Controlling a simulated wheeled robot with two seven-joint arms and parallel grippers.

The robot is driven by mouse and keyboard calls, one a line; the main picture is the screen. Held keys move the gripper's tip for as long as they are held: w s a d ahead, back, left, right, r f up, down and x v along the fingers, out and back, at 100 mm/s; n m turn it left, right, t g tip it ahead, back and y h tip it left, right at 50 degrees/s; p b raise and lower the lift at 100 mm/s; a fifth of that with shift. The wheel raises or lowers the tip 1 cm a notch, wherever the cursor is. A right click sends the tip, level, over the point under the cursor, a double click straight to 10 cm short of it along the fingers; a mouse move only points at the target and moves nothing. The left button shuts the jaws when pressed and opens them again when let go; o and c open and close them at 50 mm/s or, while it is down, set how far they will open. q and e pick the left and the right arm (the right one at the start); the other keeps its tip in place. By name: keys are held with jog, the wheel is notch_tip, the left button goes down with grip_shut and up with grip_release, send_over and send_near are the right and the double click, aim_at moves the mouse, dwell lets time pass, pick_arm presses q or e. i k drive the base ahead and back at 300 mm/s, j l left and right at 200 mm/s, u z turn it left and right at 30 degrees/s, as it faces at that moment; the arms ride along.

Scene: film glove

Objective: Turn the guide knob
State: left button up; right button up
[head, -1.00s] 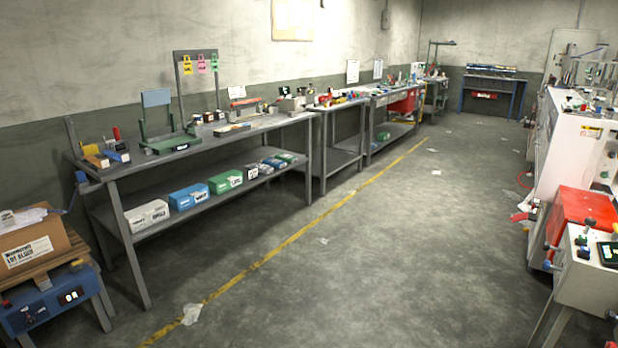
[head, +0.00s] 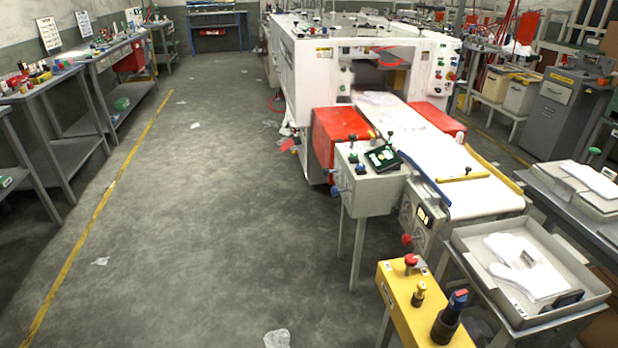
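Several knobs show in the head view, and I cannot tell which one is the guide knob. Blue knobs (head: 336,191) stick out from the left side of a white control box (head: 372,192) on legs. Small dark and green knobs stand on top of that box beside a tilted black panel with a green display (head: 384,157). A red knob (head: 407,239) sits on the front of the conveyor machine near a lit display. The conveyor has a white belt (head: 470,190) with a yellow guide bar (head: 463,177) lying across it. Neither of my grippers is in view.
A yellow box (head: 411,303) with a red button stands at the lower right. Beside it is a grey tray (head: 575,307) holding white gloves. The large white machine (head: 295,75) stands behind. Open concrete floor (head: 230,200) lies left of the machine.

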aim_at(326, 171)
jog(key=i+j+z, duration=0.1)
jog(key=i+j, duration=0.2)
jog(key=i+j+z, duration=0.1)
jog(key=i+j, duration=0.2)
jog(key=i+j+z, duration=0.15)
jog(key=j, duration=0.3)
jog(key=i+j+z, duration=0.1)
jog(key=i+j, duration=0.25)
jog(key=i+j+z, duration=0.1)
jog(key=i+j, duration=0.15)
jog(key=j, duration=0.25)
